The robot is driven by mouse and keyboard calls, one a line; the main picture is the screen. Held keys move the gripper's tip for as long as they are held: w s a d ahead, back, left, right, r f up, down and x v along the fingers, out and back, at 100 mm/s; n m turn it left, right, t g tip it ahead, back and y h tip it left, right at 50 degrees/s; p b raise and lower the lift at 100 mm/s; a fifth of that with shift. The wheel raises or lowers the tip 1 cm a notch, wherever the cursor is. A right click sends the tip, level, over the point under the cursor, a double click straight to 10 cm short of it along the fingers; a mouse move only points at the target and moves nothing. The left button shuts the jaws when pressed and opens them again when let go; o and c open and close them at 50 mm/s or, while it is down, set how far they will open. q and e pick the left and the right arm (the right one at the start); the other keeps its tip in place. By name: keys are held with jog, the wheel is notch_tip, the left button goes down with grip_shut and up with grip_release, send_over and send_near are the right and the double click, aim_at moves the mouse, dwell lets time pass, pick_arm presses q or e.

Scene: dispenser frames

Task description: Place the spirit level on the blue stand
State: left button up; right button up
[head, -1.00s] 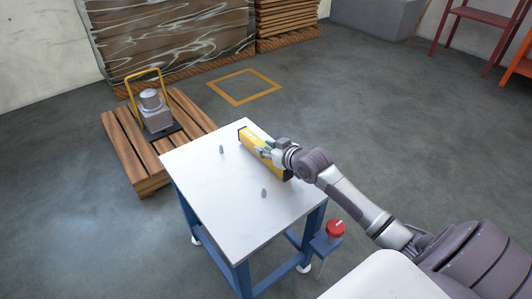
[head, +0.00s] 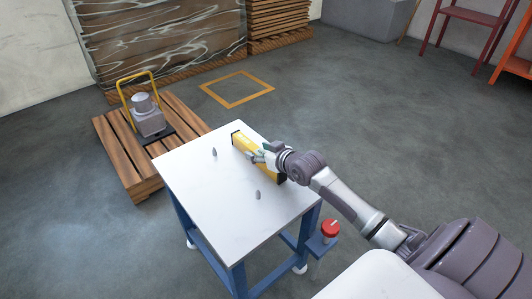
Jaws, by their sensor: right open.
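The yellow spirit level (head: 243,145) with dark ends lies on the white top of the blue stand (head: 205,195), along its far right edge. My right gripper (head: 257,156) is open at the middle of the level, over its near side. Whether its fingers touch the level cannot be told. The gripper and wrist hide part of the level's right side. My left gripper is not in view.
Two small grey pegs (head: 214,152) (head: 258,195) stand on the top. A red button (head: 330,228) sits on a bracket at the stand's right. A wooden pallet (head: 120,160) with a grey machine (head: 147,117) stands behind left.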

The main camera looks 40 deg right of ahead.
jog(key=p+v, duration=0.1)
jog(key=v, duration=0.2)
jog(key=p+v, duration=0.1)
jog(key=v, duration=0.4)
jog(key=shift+s+r+p, duration=0.1)
jog(key=shift+s+p, duration=0.2)
jog(key=shift+p, duration=0.05)
jog(key=shift+v, duration=1.05)
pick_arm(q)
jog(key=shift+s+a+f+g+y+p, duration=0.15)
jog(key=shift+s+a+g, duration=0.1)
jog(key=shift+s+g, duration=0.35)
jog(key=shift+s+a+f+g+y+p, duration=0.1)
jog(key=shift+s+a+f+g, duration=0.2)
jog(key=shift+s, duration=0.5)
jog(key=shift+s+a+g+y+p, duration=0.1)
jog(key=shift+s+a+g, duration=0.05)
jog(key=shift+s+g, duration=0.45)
pick_arm(e)
jog(key=shift+s+r, duration=0.2)
jog(key=shift+s, duration=0.35)
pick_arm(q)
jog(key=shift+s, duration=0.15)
